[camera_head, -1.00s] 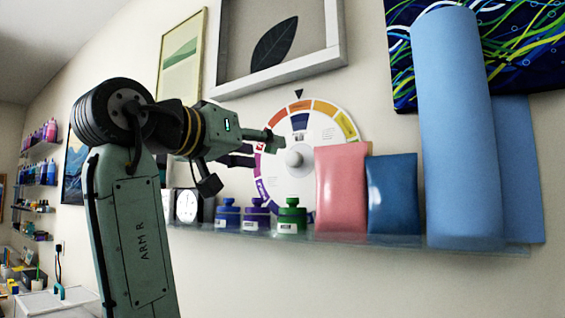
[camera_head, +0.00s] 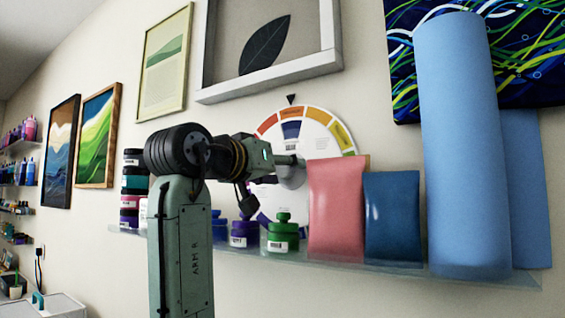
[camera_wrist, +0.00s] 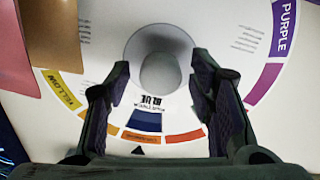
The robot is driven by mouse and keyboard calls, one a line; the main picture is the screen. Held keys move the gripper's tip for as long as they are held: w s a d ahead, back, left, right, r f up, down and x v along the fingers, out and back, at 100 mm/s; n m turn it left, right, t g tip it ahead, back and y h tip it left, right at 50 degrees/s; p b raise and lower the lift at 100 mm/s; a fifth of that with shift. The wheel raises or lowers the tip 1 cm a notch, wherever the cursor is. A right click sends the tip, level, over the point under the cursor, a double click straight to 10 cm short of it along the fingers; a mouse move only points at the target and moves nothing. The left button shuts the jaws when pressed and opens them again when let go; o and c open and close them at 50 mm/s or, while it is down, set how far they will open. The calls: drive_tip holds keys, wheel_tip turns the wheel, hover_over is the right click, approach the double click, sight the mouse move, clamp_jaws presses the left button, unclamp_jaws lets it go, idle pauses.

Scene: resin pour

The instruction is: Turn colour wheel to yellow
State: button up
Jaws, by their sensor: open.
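The colour wheel (camera_head: 318,122) is a white disc on the wall with coloured segments round its rim and a black pointer (camera_head: 291,99) above it. An orange segment sits at the pointer, with yellow further right. In the wrist view the wheel (camera_wrist: 215,22) fills the picture upside down, with its yellow segment (camera_wrist: 62,88) at the left and purple at the right. My gripper (camera_wrist: 160,85) is open, its fingers on either side of the round grey hub knob (camera_wrist: 162,72). Contact with the knob cannot be told. In the head view my gripper (camera_head: 298,162) covers part of the hub.
A glass shelf (camera_head: 400,268) runs below the wheel. It holds a green bottle (camera_head: 283,235), a purple bottle (camera_head: 243,233), a pink packet (camera_head: 337,210), a blue packet (camera_head: 392,215) and a tall blue roll (camera_head: 462,150). The packets stand close to the wheel's lower right.

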drive_tip(key=shift+w+d, duration=0.1)
drive_tip(key=shift+w, duration=0.05)
clamp_jaws()
idle(0.6)
